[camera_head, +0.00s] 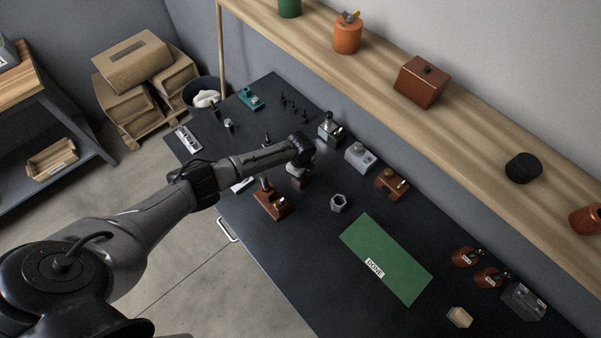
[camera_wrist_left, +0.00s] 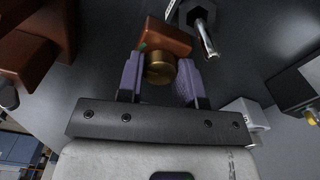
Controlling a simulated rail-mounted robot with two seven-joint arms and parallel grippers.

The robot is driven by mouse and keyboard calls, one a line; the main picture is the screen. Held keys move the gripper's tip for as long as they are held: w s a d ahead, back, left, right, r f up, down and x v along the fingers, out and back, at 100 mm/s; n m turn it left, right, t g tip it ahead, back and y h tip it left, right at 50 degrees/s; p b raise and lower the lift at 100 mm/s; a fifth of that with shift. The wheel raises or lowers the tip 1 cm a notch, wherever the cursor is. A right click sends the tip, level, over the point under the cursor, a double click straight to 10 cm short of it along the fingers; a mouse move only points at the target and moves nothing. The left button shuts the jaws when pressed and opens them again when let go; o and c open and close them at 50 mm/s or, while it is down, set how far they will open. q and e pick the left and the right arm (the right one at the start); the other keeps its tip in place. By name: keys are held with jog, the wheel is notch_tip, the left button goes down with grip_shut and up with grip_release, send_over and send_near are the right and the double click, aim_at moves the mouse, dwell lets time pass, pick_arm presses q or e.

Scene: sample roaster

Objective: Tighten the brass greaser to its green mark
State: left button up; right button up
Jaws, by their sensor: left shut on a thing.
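In the left wrist view the brass greaser (camera_wrist_left: 160,68) is a short round brass cap standing out from a red-brown block (camera_wrist_left: 168,35). A small green mark (camera_wrist_left: 142,46) shows on the block near the cap's left side. My left gripper (camera_wrist_left: 162,75) has its two purple-grey fingers on either side of the cap, shut on it. In the head view my left gripper (camera_head: 298,170) reaches down to the bench; my arm and wrist hide the greaser there. My right gripper is not in view.
The dark bench (camera_head: 290,255) carries other red-brown blocks (camera_head: 270,200) and (camera_head: 392,184), a grey hex nut (camera_head: 338,203), and a grey block (camera_head: 359,156) near my left gripper. A green mat (camera_head: 386,260) marked DONE lies to the right. A wooden shelf (camera_head: 460,130) runs behind.

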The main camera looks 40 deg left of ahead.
pick_arm(q)
jog(key=shift+r+m, duration=0.1)
jog(key=shift+m, duration=0.2)
dwell(0.4)
jog(key=o, duration=0.9)
notch_tip(320, 180, up, 14)
jog(key=shift+f, duration=0.15)
dwell(0.6)
